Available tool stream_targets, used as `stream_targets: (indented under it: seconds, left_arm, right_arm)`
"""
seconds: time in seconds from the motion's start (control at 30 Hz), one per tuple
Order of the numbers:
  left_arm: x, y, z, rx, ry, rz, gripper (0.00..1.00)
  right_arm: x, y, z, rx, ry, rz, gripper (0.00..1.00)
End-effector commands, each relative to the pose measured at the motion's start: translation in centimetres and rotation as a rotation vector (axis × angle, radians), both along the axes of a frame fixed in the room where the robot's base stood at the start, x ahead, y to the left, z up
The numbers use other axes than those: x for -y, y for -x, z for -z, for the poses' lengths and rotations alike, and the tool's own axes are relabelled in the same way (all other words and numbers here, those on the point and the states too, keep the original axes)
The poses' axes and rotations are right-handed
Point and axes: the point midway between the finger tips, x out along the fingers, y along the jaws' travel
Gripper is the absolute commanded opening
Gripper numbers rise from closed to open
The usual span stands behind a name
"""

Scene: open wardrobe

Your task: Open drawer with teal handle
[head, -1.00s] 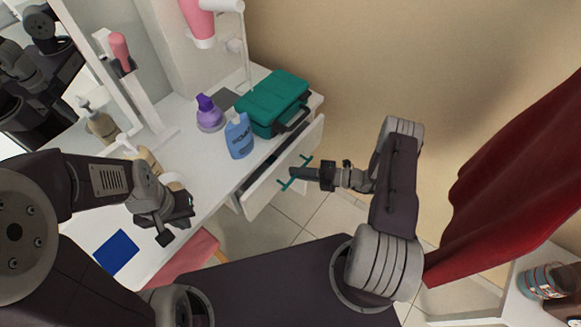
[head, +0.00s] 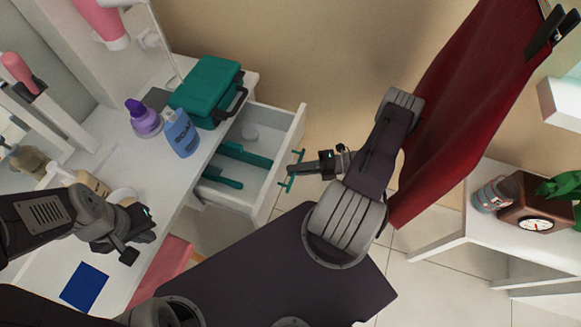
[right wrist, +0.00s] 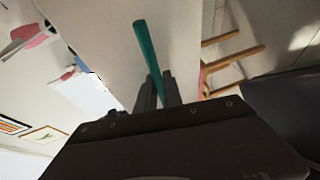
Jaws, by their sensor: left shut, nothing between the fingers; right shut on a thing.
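The white drawer (head: 270,190) under the white vanity table is pulled well out, and its inside shows in the head view. Its teal handle (head: 290,180) is on the front face. My right gripper (head: 300,170) is shut on the handle; the right wrist view shows the teal bar (right wrist: 145,45) running between the fingers (right wrist: 160,90). My left gripper (head: 138,238) is shut and empty above the table's left part.
On the tabletop stand a teal case (head: 207,92), a blue soap bottle (head: 181,133) and a purple bottle (head: 143,118). A blue square (head: 84,287) lies near the front. A red cloth (head: 455,95) hangs at right, above a white table with a clock (head: 537,224).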

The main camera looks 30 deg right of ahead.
Motion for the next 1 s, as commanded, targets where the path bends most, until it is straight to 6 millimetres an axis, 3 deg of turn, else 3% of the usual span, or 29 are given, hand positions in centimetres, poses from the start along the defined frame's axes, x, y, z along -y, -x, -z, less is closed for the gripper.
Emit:
stream_targets:
  seconds: [0.3, 0.33, 0.67, 0.83, 1.0]
  left_arm:
    - [0.0, 0.0, 0.0, 0.0, 0.0, 0.0, 0.0]
    - [0.0, 0.0, 0.0, 0.0, 0.0, 0.0, 0.0]
    - [0.0, 0.0, 0.0, 0.0, 0.0, 0.0, 0.0]
    - [0.0, 0.0, -0.3, 0.0, 0.0, 0.0, 0.0]
    - [0.0, 0.0, -0.6, 0.0, 0.0, 0.0, 0.0]
  right_arm:
    - [0.0, 0.0, 0.0, -0.001, 0.001, -0.001, 0.0]
    - [0.0, 0.0, 0.0, -0.001, 0.001, -0.001, 0.19]
    - [-0.1, -0.1, 0.0, 0.0, 0.0, -0.001, 0.2]
    - [-1.4, -1.7, -0.1, 0.0, 0.0, -0.006, 0.2]
    - [-4.0, -4.9, -0.1, 0.0, 0.0, -0.007, 0.2]
